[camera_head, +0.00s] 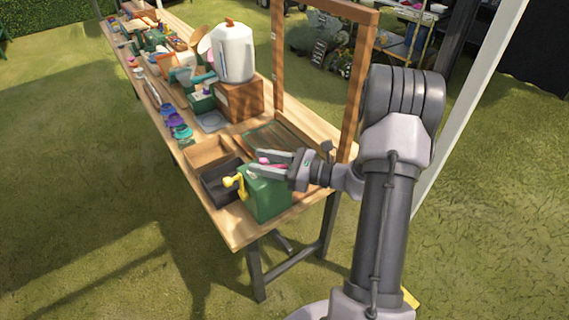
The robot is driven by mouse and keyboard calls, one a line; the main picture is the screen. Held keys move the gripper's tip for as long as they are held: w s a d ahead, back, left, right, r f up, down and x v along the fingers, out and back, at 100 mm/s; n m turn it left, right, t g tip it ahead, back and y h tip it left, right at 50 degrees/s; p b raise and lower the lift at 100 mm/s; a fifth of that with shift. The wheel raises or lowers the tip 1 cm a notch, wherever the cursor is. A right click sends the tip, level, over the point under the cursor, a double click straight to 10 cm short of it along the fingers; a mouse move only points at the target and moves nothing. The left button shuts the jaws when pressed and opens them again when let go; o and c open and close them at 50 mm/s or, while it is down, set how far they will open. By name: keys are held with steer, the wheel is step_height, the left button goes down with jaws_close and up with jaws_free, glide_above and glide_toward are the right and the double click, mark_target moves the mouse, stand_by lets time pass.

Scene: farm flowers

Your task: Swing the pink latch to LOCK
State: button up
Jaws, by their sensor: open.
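The pink latch (264,160) shows as a small pink piece at the top of a green box (268,198) near the front end of the wooden table. My gripper (254,163) is open, its two grey fingers reaching left over the top of the green box. The pink piece shows between and beside the fingers; I cannot tell whether they touch it. The fingers hide part of the latch, and its swing position and any LOCK marking cannot be read. A yellow crank handle (236,182) sticks out of the green box's left side.
A dark tray (212,188) and a wooden tray (206,152) lie left of the green box. A tall wooden frame (358,85) stands on the table's right side. A white canister (233,52) on a wooden block (240,100) stands farther back. Grass left of the table is clear.

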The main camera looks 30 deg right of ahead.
steer(key=p+v, duration=0.4)
steer(key=v, duration=1.3)
steer(key=shift+d, duration=0.2)
steer(key=shift+s, duration=0.1)
steer(key=a+r+n+g+h, duration=0.1)
steer(key=a+r+n+g, duration=0.4)
steer(key=a, duration=0.4)
steer(key=a+r+n+g, duration=0.3)
steer(key=a+n+g, duration=0.3)
steer(key=a, duration=0.4)
steer(key=s+a+r+n+t+h, duration=0.3)
steer(key=s+a+r+n+h, duration=0.4)
steer(key=n, duration=0.5)
steer(key=s+a+h, duration=0.1)
steer(key=s+a, duration=0.1)
steer(key=shift+s+a+n+h, duration=0.3)
steer(key=shift+s+a, duration=0.05)
